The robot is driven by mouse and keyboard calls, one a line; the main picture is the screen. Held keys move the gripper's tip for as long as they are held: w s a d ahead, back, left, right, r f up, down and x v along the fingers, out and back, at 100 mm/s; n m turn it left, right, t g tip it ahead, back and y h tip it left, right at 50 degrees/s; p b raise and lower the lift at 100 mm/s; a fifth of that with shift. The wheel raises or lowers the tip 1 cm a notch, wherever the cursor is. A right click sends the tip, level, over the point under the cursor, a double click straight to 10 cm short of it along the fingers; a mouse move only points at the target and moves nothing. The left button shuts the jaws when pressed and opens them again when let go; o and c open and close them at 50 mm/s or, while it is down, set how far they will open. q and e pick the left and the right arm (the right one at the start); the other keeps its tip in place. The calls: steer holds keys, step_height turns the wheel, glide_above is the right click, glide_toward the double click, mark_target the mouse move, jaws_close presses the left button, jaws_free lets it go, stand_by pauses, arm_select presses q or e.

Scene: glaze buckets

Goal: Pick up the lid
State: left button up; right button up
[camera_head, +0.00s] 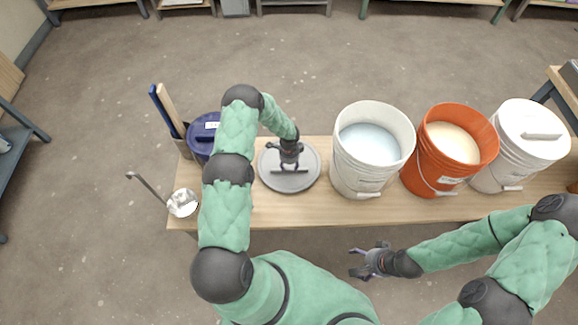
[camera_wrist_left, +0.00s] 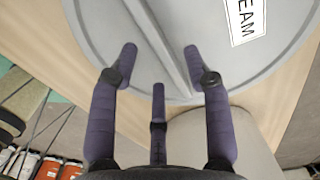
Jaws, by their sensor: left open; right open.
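A round grey lid (camera_head: 307,183) lies flat on the wooden bench between the blue bucket and a white bucket. It has a straight raised bar handle across its middle. In the left wrist view the lid (camera_wrist_left: 100,30) fills the upper part, with a white label reading "EAM". My left gripper (camera_head: 289,164) is over the lid, pointing down. Its fingers (camera_wrist_left: 160,62) are spread on both sides of the bar handle and hold nothing; I cannot tell whether they touch the lid. My right gripper (camera_head: 362,262) is open and empty in front of the bench.
On the bench (camera_head: 250,212), a white bucket (camera_head: 356,177) with pale blue glaze, an orange bucket (camera_head: 427,172) with cream glaze and a lidded white bucket (camera_head: 510,165) stand right of the lid. A blue bucket (camera_head: 203,135), a holder with sticks and a metal ladle (camera_head: 182,203) are left.

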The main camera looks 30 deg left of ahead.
mark_target(289, 170)
arm_select(q)
steer(key=shift+f+b, duration=0.35)
steer(key=shift+f, duration=1.3)
steer(key=shift+f+b, duration=0.25)
steer(key=shift+b, duration=0.2)
jaws_close()
